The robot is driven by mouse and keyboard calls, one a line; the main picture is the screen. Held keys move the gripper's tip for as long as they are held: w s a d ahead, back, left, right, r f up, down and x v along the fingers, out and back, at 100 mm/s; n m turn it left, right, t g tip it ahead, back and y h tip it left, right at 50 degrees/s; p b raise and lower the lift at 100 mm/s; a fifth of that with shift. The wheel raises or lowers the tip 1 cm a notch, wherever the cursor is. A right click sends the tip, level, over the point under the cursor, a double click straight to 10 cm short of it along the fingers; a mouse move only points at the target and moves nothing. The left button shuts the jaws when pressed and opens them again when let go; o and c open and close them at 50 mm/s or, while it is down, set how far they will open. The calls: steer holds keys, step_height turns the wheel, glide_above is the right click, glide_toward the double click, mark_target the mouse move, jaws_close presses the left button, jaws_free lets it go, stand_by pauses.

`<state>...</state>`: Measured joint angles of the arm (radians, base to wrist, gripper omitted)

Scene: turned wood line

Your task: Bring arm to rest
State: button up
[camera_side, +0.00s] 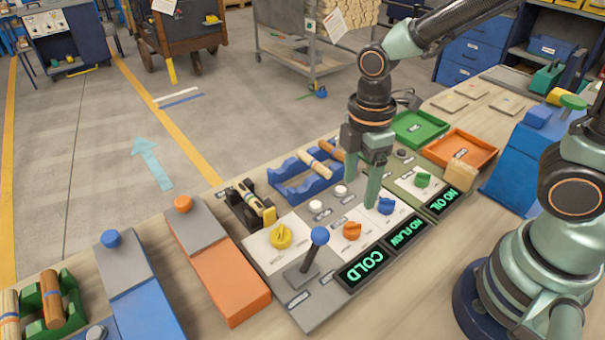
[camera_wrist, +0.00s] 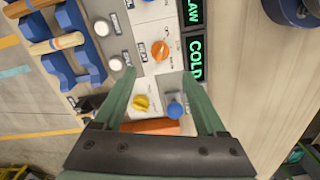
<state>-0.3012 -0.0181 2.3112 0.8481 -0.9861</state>
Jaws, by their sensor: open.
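My gripper (camera_side: 361,186) is open and empty, pointing down above the control panel in the side view. Its two green fingers also show in the wrist view (camera_wrist: 159,80), spread apart with nothing between their tips. Under and around them are an orange knob (camera_side: 352,231), a blue knob (camera_side: 386,206), a yellow knob (camera_side: 281,236) and a green knob (camera_side: 422,180). A blue-topped lever (camera_side: 319,236) stands at the panel's near side. The dark displays (camera_side: 364,268) read "COLD", "NO FLAW" and "NO OIL". In the wrist view, the yellow knob (camera_wrist: 142,102) shows between the fingers.
A blue rack (camera_side: 307,178) with turned wood pieces stands behind the panel. A green tray (camera_side: 420,128) and an orange tray (camera_side: 461,148) lie at the right. Orange (camera_side: 225,262) and blue (camera_side: 140,292) housings stand at the left. Bare bench shows in front of the panel.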

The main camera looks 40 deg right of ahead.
steer(key=shift+r, duration=0.6)
steer(key=d+r+m+t, duration=0.5)
steer(key=d+r+m, duration=0.4)
steer(key=m, duration=0.5)
steer(key=shift+s+r+m+t, duration=0.15)
steer(key=shift+r+m+t, duration=0.2)
steer(key=shift+r, duration=0.75)
